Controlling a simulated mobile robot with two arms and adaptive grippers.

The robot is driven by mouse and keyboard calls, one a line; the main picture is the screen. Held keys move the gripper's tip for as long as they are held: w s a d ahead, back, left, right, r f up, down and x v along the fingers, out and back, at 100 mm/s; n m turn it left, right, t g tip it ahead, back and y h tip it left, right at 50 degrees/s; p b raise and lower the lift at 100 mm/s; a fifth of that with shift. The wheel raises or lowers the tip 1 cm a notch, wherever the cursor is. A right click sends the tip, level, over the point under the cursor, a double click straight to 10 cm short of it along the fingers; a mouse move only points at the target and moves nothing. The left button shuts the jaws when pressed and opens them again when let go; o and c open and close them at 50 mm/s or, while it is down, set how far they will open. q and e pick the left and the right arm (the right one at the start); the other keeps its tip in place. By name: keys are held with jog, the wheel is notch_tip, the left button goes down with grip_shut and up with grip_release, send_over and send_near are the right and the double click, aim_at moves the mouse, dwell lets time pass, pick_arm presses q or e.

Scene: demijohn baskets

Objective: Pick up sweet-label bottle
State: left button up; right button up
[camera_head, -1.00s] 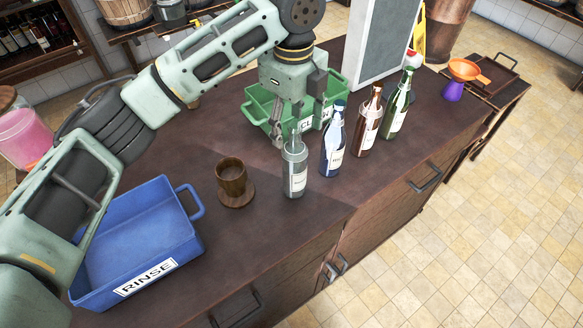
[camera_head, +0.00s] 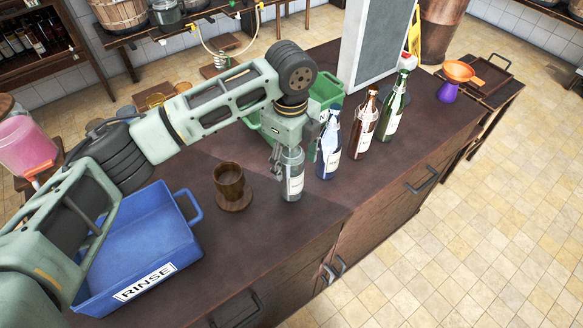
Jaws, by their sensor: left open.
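Several labelled bottles stand upright in a row on the dark wooden counter: a clear grey one (camera_head: 291,178), a blue one (camera_head: 329,152), a brown one (camera_head: 363,126) and a green one (camera_head: 396,108). The label words are too small to read, so I cannot tell which is the sweet-label bottle. My left gripper (camera_head: 295,157) is open and points down over the clear grey bottle, hiding its top. One finger is to the left of its neck, the other near the blue bottle. I cannot tell whether either finger touches. My right gripper is not in view.
A blue RINSE tub (camera_head: 190,251) is at the front left, with a wooden cup (camera_head: 229,181) on a round coaster beside it. A green tub (camera_head: 328,88) is partly hidden behind my gripper. A grey board (camera_head: 378,40) stands behind the bottles. An orange funnel (camera_head: 459,72) is at the far right.

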pick_arm(q)
grip_shut()
dwell(0.5)
